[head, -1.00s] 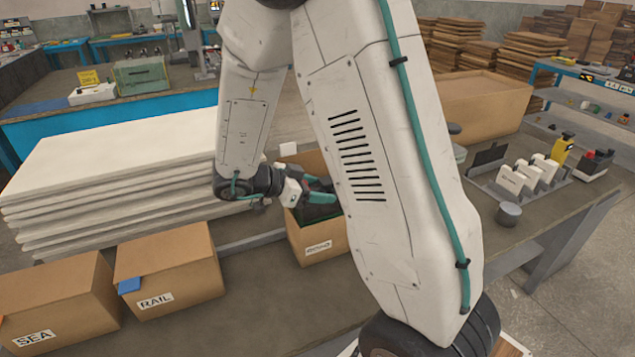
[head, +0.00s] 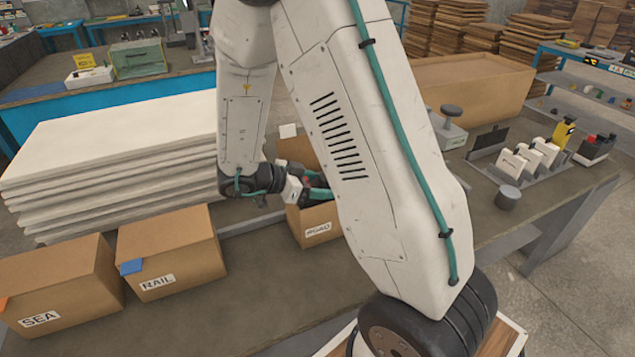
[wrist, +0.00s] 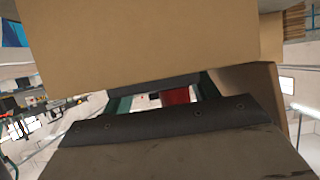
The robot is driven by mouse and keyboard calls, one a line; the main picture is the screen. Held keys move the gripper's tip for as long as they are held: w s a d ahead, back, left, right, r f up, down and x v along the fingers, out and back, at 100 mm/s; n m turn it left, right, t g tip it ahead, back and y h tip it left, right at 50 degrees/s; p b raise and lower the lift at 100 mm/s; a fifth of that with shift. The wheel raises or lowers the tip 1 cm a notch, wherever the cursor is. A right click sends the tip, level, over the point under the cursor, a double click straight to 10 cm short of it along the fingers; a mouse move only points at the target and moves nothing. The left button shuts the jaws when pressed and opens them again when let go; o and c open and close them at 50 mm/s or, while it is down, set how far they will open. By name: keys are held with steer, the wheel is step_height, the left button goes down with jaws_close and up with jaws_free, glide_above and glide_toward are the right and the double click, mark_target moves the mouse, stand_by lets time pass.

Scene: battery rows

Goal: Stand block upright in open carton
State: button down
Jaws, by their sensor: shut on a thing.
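The open carton labelled ROAD (head: 319,231) stands on the bench in the head view, partly behind my arm. My gripper (head: 318,193) is at its mouth, tilted sideways, with teal fingers reaching in over the near wall. It is shut on the block, which is mostly hidden by the arm and carton wall. In the wrist view the teal fingers of my gripper (wrist: 163,96) show beyond its dark body, with a red patch between them; I cannot tell whether that is the block. Brown carton board (wrist: 140,45) fills the top of the wrist view, close to the fingers.
Closed cartons marked RAIL (head: 170,250) and SEA (head: 60,280) stand to the left. White stacked sheets (head: 110,155) lie behind them. On the right are a rack of white blocks (head: 525,160), a grey knob (head: 507,197) and a big brown carton (head: 470,90).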

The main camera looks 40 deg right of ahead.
steer(key=shift+c, duration=2.1)
jaws_free()
